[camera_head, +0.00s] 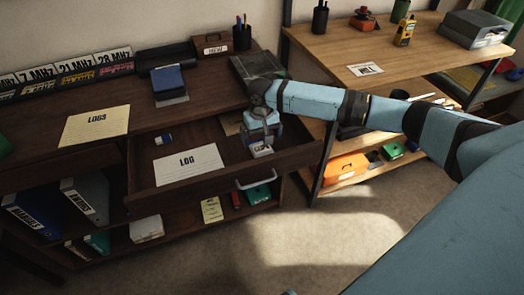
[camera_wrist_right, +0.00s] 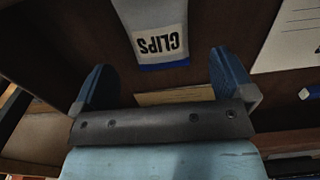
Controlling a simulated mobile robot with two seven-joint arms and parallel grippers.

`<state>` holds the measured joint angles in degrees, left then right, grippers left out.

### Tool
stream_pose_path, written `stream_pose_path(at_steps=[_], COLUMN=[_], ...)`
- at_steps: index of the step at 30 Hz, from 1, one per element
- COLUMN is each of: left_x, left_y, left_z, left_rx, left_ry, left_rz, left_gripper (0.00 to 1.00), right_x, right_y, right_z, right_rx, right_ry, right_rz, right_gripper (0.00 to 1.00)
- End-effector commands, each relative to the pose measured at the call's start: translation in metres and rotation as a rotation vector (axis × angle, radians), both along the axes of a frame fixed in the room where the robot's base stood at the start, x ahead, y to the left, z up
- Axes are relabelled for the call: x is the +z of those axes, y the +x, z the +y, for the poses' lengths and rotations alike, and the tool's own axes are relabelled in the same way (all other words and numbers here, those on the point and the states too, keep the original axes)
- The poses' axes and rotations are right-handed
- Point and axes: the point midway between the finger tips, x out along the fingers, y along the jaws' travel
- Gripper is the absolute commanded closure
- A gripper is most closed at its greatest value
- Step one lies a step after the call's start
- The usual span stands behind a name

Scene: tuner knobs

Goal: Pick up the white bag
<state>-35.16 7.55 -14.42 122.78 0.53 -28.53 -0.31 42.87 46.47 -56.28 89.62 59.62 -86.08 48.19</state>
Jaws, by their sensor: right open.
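A small white bag labelled CLIPS, with a blue edge (camera_wrist_right: 160,22), lies in the open drawer. In the head view, the white bag (camera_head: 262,151) shows just below my right gripper, which partly covers it. In the right wrist view, its blue-edged end is ahead of and roughly between the two blue fingers. My right gripper (camera_head: 262,136) is open; its spread fingers also show in the right wrist view (camera_wrist_right: 163,62). Nothing is held between them. I cannot tell how high they are above the drawer floor. My left gripper is not in view.
The open drawer (camera_head: 226,188) also holds a LOG sheet (camera_head: 188,165) and a small blue-and-white item (camera_head: 164,139). The desk top (camera_head: 120,161) is above it, with a LOGS paper (camera_head: 95,126). A wooden shelf unit (camera_head: 335,45) stands to the right.

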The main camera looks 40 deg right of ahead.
Motion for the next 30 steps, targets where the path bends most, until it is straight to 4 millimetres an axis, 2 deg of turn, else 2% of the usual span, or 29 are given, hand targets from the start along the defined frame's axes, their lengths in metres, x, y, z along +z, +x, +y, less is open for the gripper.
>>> stream_pose_path(at_steps=[4,7,15,16,21,22,30], left_x=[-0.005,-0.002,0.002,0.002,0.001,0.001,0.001], left_y=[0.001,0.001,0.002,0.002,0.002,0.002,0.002], left_z=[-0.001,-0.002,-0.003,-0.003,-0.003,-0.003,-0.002], left_rx=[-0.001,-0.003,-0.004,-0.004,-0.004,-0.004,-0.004], left_ry=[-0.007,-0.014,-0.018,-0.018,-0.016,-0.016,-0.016], left_rz=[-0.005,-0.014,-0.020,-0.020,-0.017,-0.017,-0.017], left_gripper=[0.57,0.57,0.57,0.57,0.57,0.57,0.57], right_x=[-0.025,-0.039,-0.045,-0.044,-0.044,-0.044,-0.043], right_y=[-0.003,-0.003,-0.003,-0.003,-0.003,-0.003,-0.003], right_z=[-0.002,-0.001,-0.001,-0.001,-0.001,-0.001,-0.001], right_rx=[-0.001,-0.001,0.000,0.000,0.000,0.000,0.000], right_ry=[-0.001,-0.001,-0.001,-0.001,-0.001,-0.001,0.000], right_rz=[0.002,0.002,0.000,0.000,0.001,0.001,0.000], right_gripper=[0.00,0.00,0.00,0.02,0.41,0.44,0.44])
